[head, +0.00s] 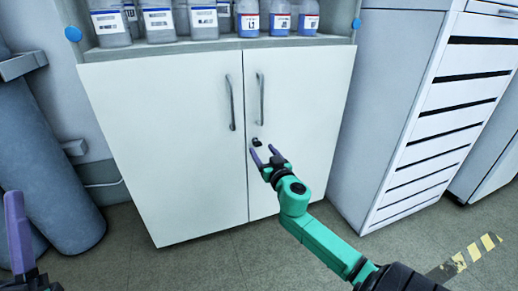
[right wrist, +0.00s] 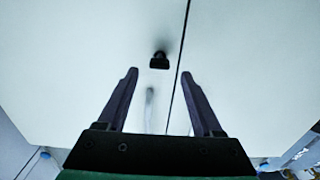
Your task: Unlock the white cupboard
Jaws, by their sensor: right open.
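The white cupboard (head: 170,150) stands ahead with both doors shut. A small black lock piece (head: 257,142) sits on the right door, beside the seam and below the handles; it also shows in the right wrist view (right wrist: 159,61). I cannot tell whether it is a key or a knob, or which way it is turned. My right gripper (head: 263,150) is open and empty, just below the lock. In the right wrist view its fingers (right wrist: 160,74) point toward the lock, which lies between their lines and beyond the tips. One purple finger of my left gripper (head: 17,232) shows at lower left.
Two vertical metal handles, left (head: 231,103) and right (head: 260,99), flank the seam. Several labelled bottles (head: 203,20) stand on the shelf above. A slatted white cabinet (head: 440,125) stands right, and grey cylinders (head: 50,165) stand left. The floor in front of the cupboard is clear.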

